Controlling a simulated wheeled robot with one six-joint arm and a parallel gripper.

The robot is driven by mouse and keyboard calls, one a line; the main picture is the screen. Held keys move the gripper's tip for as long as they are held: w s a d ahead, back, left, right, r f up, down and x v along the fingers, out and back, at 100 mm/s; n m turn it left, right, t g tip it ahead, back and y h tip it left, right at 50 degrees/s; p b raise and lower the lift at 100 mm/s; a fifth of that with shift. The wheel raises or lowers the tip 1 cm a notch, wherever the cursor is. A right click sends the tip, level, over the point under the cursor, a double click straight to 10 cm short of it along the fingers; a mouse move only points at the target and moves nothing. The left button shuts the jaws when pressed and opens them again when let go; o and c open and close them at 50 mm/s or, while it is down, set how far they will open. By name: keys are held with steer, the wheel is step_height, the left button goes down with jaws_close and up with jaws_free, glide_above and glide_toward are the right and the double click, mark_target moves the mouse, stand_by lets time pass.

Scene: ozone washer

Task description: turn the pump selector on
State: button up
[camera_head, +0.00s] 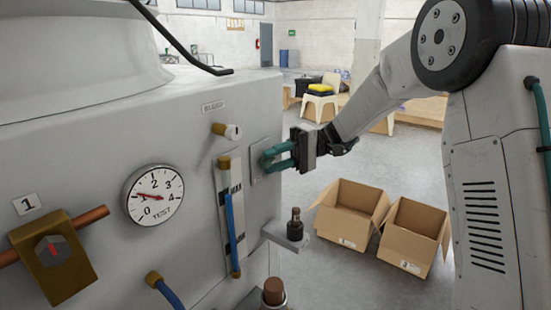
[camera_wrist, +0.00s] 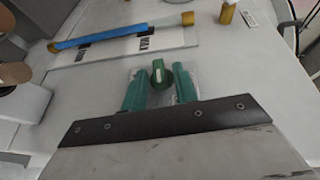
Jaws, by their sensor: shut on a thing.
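The pump selector appears to be the dark green knob (camera_wrist: 160,72) with a pale mark, on a small grey plate on the machine's face. My gripper (camera_wrist: 160,92) has its two teal fingers on either side of the knob, shut on it. In the head view my gripper (camera_head: 272,158) reaches in from the right to the plate (camera_head: 257,165) on the machine's side. The knob itself is hidden by the fingers there. The pale mark runs roughly along the fingers in the wrist view.
Near the plate are a sight tube (camera_head: 231,215) with a blue line, a brass fitting (camera_head: 226,131), a round gauge (camera_head: 154,195) and a brass valve block (camera_head: 54,257). A small bracket (camera_head: 286,237) juts out below. Cardboard boxes (camera_head: 413,238) stand on the floor; open floor lies behind.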

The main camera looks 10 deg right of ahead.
steer(key=shift+f+y, duration=0.1)
steer(key=shift+y, duration=0.4)
steer(key=shift+m+g, duration=0.3)
steer(key=o, duration=0.6)
steer(key=shift+d, duration=0.15)
steer(key=v, duration=0.7)
steer(key=shift+w+d+f, duration=0.1)
steer(key=shift+d+f, duration=0.05)
steer(key=shift+d, duration=0.2)
